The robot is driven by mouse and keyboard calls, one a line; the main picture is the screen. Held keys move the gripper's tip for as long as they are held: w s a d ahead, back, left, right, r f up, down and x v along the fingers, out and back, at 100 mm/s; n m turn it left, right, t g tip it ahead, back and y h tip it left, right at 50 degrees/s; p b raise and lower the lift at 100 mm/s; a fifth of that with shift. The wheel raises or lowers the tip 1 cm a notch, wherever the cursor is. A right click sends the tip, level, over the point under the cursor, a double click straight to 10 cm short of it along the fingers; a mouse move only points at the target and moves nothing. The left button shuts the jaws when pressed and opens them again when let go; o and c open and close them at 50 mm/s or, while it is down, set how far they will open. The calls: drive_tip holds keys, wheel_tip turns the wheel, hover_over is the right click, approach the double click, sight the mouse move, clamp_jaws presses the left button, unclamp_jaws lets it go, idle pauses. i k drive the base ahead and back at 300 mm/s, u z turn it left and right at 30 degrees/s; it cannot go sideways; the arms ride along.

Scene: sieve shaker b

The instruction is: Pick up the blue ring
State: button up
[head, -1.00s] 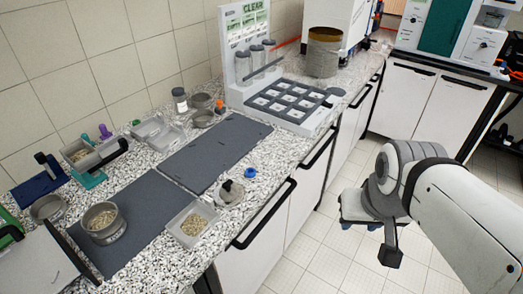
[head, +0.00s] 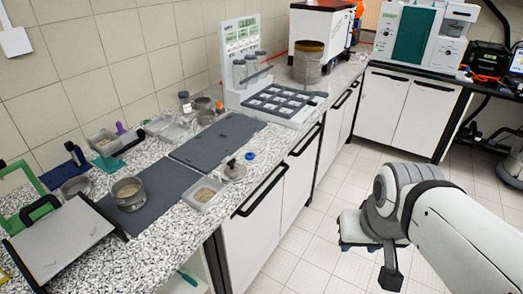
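The blue ring (head: 250,155) is small and lies on the speckled counter near its front edge, just right of a grey round lid with a dark knob (head: 233,170). My gripper (head: 391,279) is at the lower right, out over the floor in front of the cabinets and well away from the ring. It hangs down from my white arm. Its fingers cannot be made out, so I cannot tell whether it is open or shut.
Dark mats (head: 218,141) cover part of the counter (head: 180,224). A clear tray of grain (head: 205,192) and a sieve (head: 128,193) stand left of the ring. A rack with a dark grid (head: 281,101) stands behind right. The floor (head: 300,230) before the cabinets is clear.

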sight(250, 156)
drive_tip(key=u, duration=0.6)
drive_tip(key=i, duration=1)
drive_tip(key=u, duration=2.65)
drive_tip(key=k, duration=1.1)
drive_tip(key=z, duration=0.1)
